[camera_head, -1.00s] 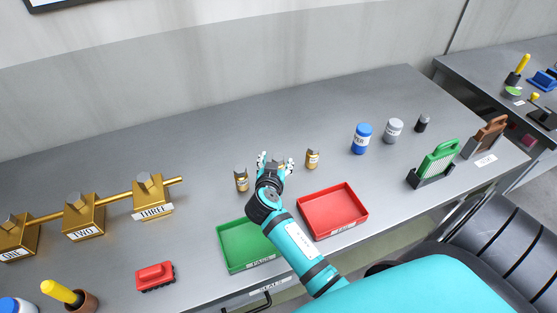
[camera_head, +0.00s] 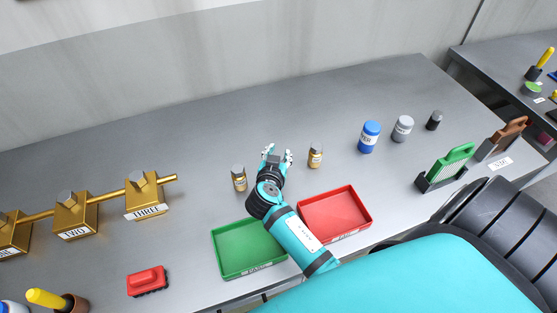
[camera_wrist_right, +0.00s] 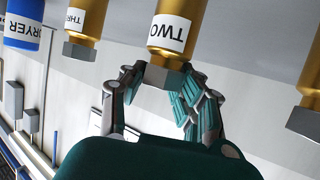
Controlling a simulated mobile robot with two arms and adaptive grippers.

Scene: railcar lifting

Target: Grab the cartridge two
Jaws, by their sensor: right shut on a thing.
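Cartridge two (camera_wrist_right: 172,35) is a gold cylinder with a white "TWO" label and a grey hex cap, seen upside down in the right wrist view. My right gripper (camera_wrist_right: 158,85) is shut on its cap end, fingers on both sides. In the head view my right gripper (camera_head: 276,153) is over the table between two other gold cartridges and hides cartridge two. The cartridge labelled three (camera_wrist_right: 86,22) is to the left in the wrist view; it also stands right of the gripper in the head view (camera_head: 315,156). Another gold cartridge (camera_head: 239,179) stands left of the gripper. My left gripper is out of view.
A green tray (camera_head: 222,269) and a red tray (camera_head: 364,203) lie at the table's front. A blue bottle (camera_head: 369,137) and a grey one (camera_head: 402,128) stand to the right. Gold blocks on a rod, including block three (camera_head: 146,194), are at left. The back of the table is clear.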

